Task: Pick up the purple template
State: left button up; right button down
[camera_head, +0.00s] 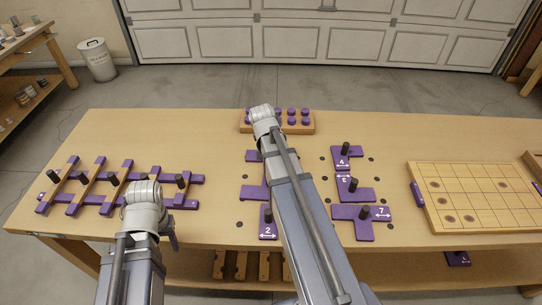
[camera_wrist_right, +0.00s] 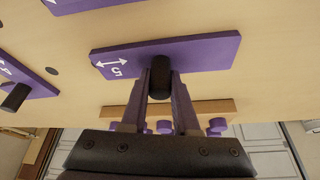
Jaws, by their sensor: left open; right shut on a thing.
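A flat purple template marked 5 (camera_wrist_right: 205,54) with a black knob (camera_wrist_right: 160,80) fills the upper middle of the right wrist view. My right gripper (camera_wrist_right: 161,88) is shut on that knob, one finger on each side. I cannot tell whether the template touches the bench. In the head view my right arm hides its own gripper and covers parts of purple pieces (camera_head: 253,193) at the bench's middle. My left gripper (camera_head: 172,237) is open and only partly visible beside its wrist, near the bench's front edge, apart from the templates.
Purple templates with knobs, marked 2 (camera_head: 268,230), 4 (camera_head: 342,163) and 7 (camera_head: 372,228), lie on the bench (camera_head: 215,130). A wooden rack of purple pegs (camera_head: 305,128) stands behind. A purple-and-wood lattice (camera_head: 92,185) lies left, a gridded board (camera_head: 470,180) right.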

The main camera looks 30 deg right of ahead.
jog(key=shift+r, duration=0.1)
dwell(0.3)
notch_tip(320, 180, up, 10)
jog(key=p, duration=1)
